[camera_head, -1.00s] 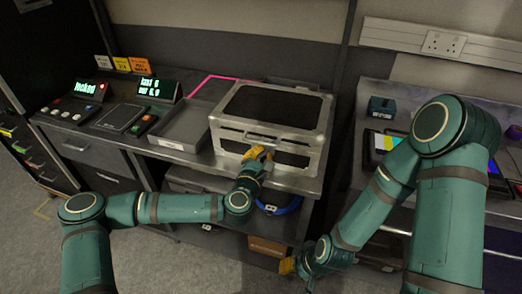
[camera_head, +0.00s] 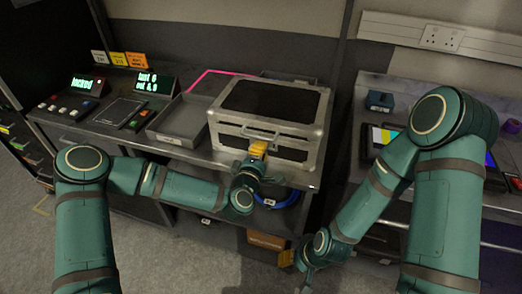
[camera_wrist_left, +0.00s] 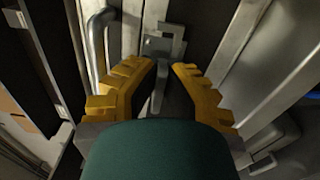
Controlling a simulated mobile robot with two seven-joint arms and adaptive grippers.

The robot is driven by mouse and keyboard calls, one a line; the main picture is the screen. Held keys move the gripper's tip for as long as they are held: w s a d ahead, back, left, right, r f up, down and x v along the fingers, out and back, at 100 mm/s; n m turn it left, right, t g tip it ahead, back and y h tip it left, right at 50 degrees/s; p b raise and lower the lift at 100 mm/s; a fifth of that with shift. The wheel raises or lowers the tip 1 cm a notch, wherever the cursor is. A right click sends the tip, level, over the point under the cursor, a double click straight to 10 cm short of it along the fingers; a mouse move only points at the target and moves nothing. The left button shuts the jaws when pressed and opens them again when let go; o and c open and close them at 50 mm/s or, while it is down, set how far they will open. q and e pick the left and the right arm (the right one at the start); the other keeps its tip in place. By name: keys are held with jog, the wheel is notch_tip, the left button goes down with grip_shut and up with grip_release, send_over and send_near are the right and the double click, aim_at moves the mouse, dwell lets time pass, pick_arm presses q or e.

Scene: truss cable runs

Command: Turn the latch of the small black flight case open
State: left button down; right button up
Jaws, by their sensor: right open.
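The small black flight case (camera_head: 272,103) with silver metal edges stands closed on the bench, with a handle (camera_head: 246,132) on its front. My left gripper (camera_head: 258,149) is at the case's front face, right of the handle. In the left wrist view the metal latch (camera_wrist_left: 161,44) with its narrow lever shows just beyond and between the yellow fingers of my left gripper (camera_wrist_left: 165,70). These fingers are apart, with a gap on both sides of the lever. My right gripper (camera_head: 286,259) is open, low in front of the bench, away from the case.
A grey tray (camera_head: 181,121) stands left of the case. Further left are a control panel with a green "locked" display (camera_head: 84,85) and a second display (camera_head: 147,85). A blue cable coil (camera_head: 283,197) lies on the shelf below.

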pick_arm(q)
jog(key=shift+m, duration=0.3)
jog(key=c, duration=1.1)
grip_release()
jog(key=shift+s, duration=0.1)
jog(key=v, duration=1.1)
jog(key=shift+s, duration=0.35)
jog(key=shift+a, duration=0.15)
